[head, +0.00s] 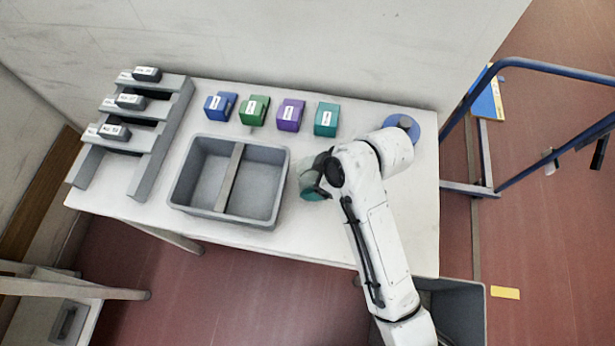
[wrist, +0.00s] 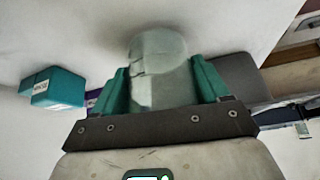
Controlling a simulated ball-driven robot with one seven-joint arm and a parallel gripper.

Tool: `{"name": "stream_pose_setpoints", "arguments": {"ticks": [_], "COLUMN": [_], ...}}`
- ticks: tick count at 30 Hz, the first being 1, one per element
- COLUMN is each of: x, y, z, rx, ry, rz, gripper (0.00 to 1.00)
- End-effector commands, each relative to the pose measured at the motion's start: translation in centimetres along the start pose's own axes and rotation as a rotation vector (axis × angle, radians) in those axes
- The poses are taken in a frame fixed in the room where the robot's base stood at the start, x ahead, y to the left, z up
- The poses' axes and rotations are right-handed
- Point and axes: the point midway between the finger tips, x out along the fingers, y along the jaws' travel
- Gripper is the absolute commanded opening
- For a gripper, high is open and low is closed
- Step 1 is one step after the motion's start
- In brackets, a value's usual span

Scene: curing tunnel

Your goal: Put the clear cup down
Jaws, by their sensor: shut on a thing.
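The clear cup (wrist: 158,62) is see-through and pale, and sits between the two teal fingers of my gripper (wrist: 160,88) in the wrist view. The gripper is shut on it. In the head view my gripper (head: 314,190) is over the white table, just right of the grey two-part bin, and the cup (head: 305,171) shows only faintly beside the fingers. I cannot tell whether the cup's base touches the table.
Blue (head: 219,106), green (head: 254,111), purple (head: 290,115) and teal (head: 326,119) labelled boxes line the back. The divided bin (head: 181,187) and a grey rack (head: 163,139) stand left. My arm partly covers a blue disc (head: 414,127) at right. White tabletop (head: 311,236) is clear in front.

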Motion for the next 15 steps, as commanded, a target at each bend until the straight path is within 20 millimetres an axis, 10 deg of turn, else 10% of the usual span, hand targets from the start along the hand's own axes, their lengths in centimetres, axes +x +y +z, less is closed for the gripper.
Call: {"name": "stream_pose_setpoints", "arguments": {"ticks": [13,14,15], "x": [0.44,0.39,0.38], "y": [-0.02,-0.02,-0.02], "z": [0.6,0.57,0.56], "rx": [-0.001,-0.001,-0.001], "ry": [0.001,0.0,0.001], "rz": [-0.001,-0.001,-0.001], "gripper": [0.37,0.78,0.81]}}
